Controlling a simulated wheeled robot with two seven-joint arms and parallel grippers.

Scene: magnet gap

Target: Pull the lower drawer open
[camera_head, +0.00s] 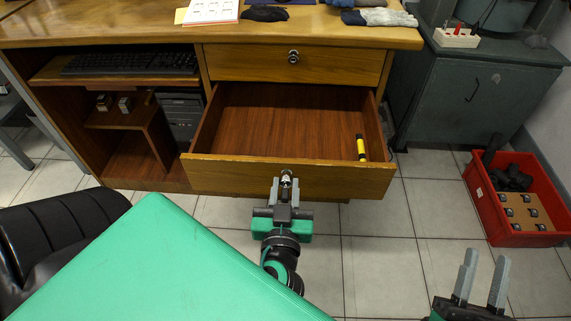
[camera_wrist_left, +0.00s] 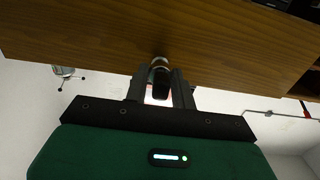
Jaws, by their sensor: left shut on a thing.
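The lower drawer (camera_head: 235,173) of the wooden desk is pulled well out, and its brown inside shows from above. A small black and yellow cylinder (camera_head: 361,148) lies in it at the right side. My left gripper (camera_head: 286,184) is shut on the drawer's round knob (camera_head: 287,174) at the middle of its front. In the left wrist view the knob (camera_wrist_left: 160,68) sits between the two fingers, against the wooden front. The upper drawer (camera_head: 325,66) above is closed. My right gripper (camera_head: 481,280) is open and empty at the lower right, away from the desk.
A red crate (camera_head: 482,214) with dark items stands on the floor at the right. A grey-green cabinet (camera_head: 455,100) is right of the desk. A black chair (camera_head: 50,235) is at the lower left. Tiled floor is free in front of the drawer's right part.

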